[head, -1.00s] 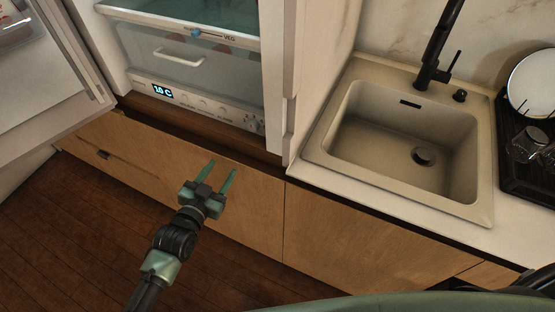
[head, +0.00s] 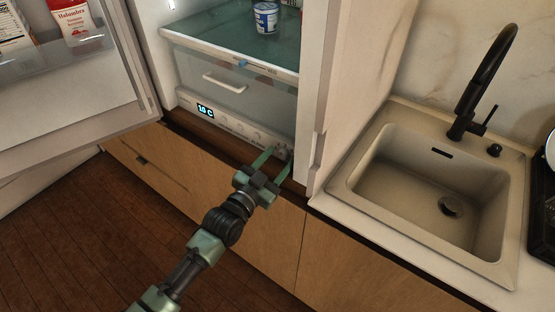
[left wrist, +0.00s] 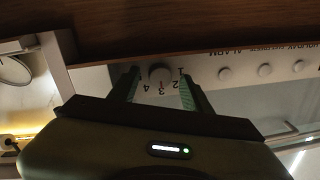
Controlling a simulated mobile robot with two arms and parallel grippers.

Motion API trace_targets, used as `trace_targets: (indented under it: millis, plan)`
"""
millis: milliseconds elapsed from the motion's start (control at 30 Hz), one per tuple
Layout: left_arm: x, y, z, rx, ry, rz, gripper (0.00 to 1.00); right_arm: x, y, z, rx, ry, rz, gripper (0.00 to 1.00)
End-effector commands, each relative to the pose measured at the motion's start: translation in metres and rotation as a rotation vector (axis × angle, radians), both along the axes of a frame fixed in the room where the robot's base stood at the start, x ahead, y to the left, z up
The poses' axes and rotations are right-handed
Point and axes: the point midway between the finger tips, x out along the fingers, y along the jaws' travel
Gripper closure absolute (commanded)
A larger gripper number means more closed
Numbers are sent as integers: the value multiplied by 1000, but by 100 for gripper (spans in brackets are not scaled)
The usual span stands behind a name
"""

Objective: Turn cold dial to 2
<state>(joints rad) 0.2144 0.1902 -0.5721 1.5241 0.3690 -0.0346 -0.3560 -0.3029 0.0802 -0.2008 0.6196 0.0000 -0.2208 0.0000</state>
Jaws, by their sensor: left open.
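My left gripper (head: 275,158) is open in front of the panel's right end. In the left wrist view its green fingers stand on either side of the dial, apart from it as far as I can tell. In the head view the fingers partly hide the dial. My right gripper is not in view.
The control panel (head: 232,121) has a lit display (head: 205,111) and several round buttons beside the dial. The fridge door (head: 85,75) stands open at left. A clear drawer (head: 225,85) is above the panel. The sink (head: 430,190) is at right.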

Motion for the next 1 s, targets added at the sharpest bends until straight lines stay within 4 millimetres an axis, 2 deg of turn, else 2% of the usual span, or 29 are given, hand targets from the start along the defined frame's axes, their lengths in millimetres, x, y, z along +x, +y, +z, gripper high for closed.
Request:
trace_targets:
  millis: [167, 200, 367, 733, 1000]
  plan:
    - [0, 0, 0, 0, 0, 0, 51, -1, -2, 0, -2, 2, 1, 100]
    - [0, 0, 0, 0, 0, 0, 57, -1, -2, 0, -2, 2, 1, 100]
    - [0, 0, 0, 0, 0, 0, 100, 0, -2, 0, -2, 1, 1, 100]
    - [0, 0, 0, -37, 27, 0, 100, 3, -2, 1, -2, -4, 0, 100]
    - [0, 0, 1, -177, 127, 0, 100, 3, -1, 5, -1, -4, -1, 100]
